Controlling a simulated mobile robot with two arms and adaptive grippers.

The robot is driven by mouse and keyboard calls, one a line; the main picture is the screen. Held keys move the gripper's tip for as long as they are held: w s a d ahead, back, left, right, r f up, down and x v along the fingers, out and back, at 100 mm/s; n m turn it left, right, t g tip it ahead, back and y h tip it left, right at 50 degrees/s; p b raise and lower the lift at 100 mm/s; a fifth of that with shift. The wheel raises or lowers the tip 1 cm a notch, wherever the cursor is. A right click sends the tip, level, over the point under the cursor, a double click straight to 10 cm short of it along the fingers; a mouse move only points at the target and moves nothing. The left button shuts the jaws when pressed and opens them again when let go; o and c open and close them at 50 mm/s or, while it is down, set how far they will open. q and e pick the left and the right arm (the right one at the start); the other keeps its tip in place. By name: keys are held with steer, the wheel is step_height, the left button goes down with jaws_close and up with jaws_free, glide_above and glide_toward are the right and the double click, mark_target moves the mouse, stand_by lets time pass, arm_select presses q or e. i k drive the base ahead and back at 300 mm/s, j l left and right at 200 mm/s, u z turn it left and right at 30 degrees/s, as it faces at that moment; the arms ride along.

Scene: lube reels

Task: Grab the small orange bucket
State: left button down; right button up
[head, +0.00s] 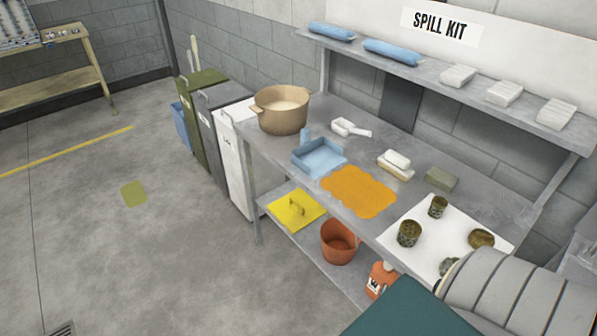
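The small orange bucket (338,249) stands upright on the lower shelf (290,237) of the grey workbench. Its open top faces up, and it looks empty as far as I can see inside. It is below the bench's front edge, between a flat yellow piece with a handle (291,212) and an orange bottle (379,283) with a white top. Neither of my grippers shows in the head view, so nothing is seen touching the bucket.
The benchtop holds a tan pot (282,112), a blue tray (319,158), an orange mat (358,192) and small cans on a white sheet. Upright bins (241,160) stand left of the bench. Open floor (150,250) lies at left. A ribbed grey shape and a teal surface hide the lower right.

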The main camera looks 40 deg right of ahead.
mark_target(341, 244)
steer(key=i+j+z, duration=0.1)
steer(key=i+z, duration=0.15)
steer(key=i, duration=0.25)
steer(key=i+j+z, duration=0.2)
steer(key=i, duration=0.3)
